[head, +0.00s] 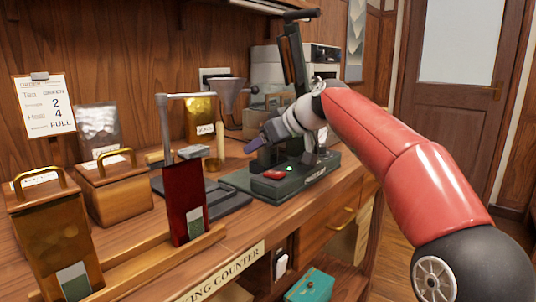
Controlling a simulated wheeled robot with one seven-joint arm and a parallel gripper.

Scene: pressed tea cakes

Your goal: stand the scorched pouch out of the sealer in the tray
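The sealer (290,183) is a dark green machine on the counter, with a red button and a small green light. Its tall dark upper part (293,60) stands up behind my arm. My gripper (258,142) is at the sealer, above its base and pointing left. Its fingers are small and partly hidden, so I cannot tell if they are open or holding anything. No scorched pouch can be made out at the sealer. A wooden tray (150,265) runs along the counter's front edge. A dark red pouch (184,205) and a brown-gold pouch (62,250) stand upright there, each with a pale-and-green label.
Lidded wooden boxes with brass handles (118,190) stand at the left. A dark scale-like platform (205,195) lies behind the red pouch, with a metal post and arm (168,130) above it. A silver pouch (98,128), a gold pouch (200,118) and a funnel (228,95) stand at the back.

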